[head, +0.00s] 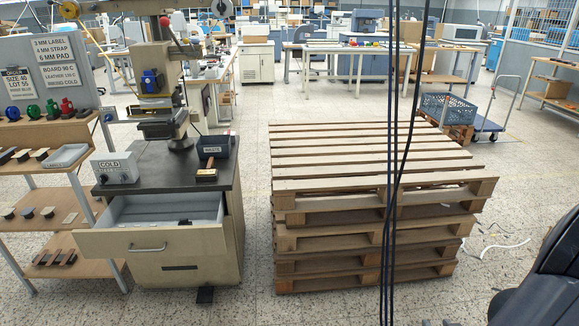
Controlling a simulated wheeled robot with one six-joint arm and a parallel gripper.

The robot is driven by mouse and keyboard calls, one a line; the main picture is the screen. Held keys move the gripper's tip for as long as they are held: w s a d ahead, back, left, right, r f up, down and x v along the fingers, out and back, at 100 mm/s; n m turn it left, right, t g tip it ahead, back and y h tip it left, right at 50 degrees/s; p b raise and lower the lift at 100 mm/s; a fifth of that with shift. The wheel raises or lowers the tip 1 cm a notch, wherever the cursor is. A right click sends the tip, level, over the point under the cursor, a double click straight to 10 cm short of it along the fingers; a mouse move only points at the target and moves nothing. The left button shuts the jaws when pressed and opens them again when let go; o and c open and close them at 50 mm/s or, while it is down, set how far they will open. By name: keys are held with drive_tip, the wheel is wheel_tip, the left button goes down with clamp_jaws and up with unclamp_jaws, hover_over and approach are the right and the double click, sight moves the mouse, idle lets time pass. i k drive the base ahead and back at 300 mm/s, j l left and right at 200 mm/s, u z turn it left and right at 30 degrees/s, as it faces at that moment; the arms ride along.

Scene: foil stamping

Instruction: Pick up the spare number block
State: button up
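A small dark block (184,222) lies in the open drawer (120,243) of the stamping machine's cabinet, towards the drawer's right rear. It may be the spare number block, but it is too small to read any number on it. Several other small dark blocks (47,212) lie on the middle shelf of the rack at the left; I cannot tell what they are. My gripper is not in view.
The foil stamping press (160,100) stands on the cabinet, with a "COLD" box (114,168) and a "WASTE" bin (215,150) beside it. A pallet stack (375,165) stands right of the cabinet. Dark cables (390,240) hang in front.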

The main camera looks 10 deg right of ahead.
sight(201, 175)
drive_tip(key=i+j+u, duration=0.15)
drive_tip(key=i+j, duration=0.2)
drive_tip(key=i, duration=0.15)
drive_tip(key=i+j+u, duration=0.1)
drive_tip(key=i+j, duration=0.2)
drive_tip(key=i, duration=0.25)
drive_tip(key=i+j+u, duration=0.15)
drive_tip(key=i, duration=0.35)
drive_tip(key=i+j+u, duration=0.15)
drive_tip(key=i+j, duration=0.15)
drive_tip(key=i, duration=0.25)
drive_tip(key=i+j+u, duration=0.1)
drive_tip(key=i, duration=0.45)
